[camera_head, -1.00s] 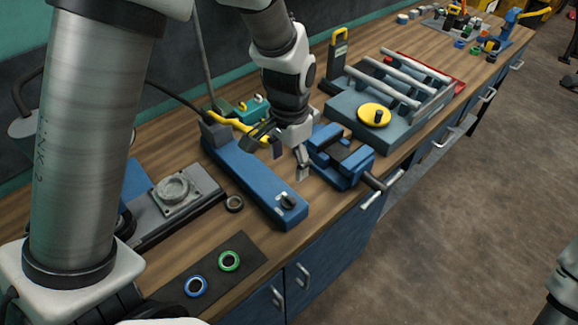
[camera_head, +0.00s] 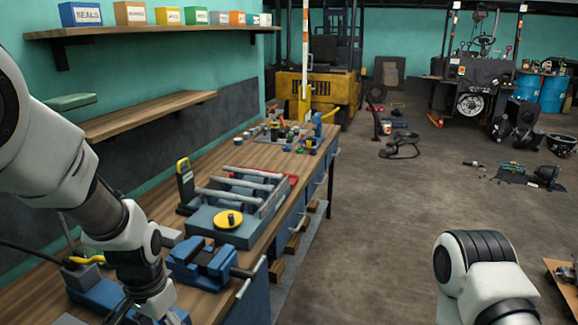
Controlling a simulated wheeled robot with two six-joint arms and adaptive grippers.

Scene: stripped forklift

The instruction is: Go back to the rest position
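My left arm (camera_head: 125,230) comes in from the left and reaches down over the near end of the workbench (camera_head: 160,208). Its gripper is at the bottom edge of the head view, mostly cut off and hidden by the wrist, so its fingers cannot be made out. My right arm (camera_head: 485,275) shows only as a white and dark joint at the lower right, over the floor. The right gripper is outside the picture.
A blue vise (camera_head: 205,262) is right beside my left wrist. Wall shelves (camera_head: 150,112) hang above the bench. Open floor (camera_head: 390,230) lies to the right.

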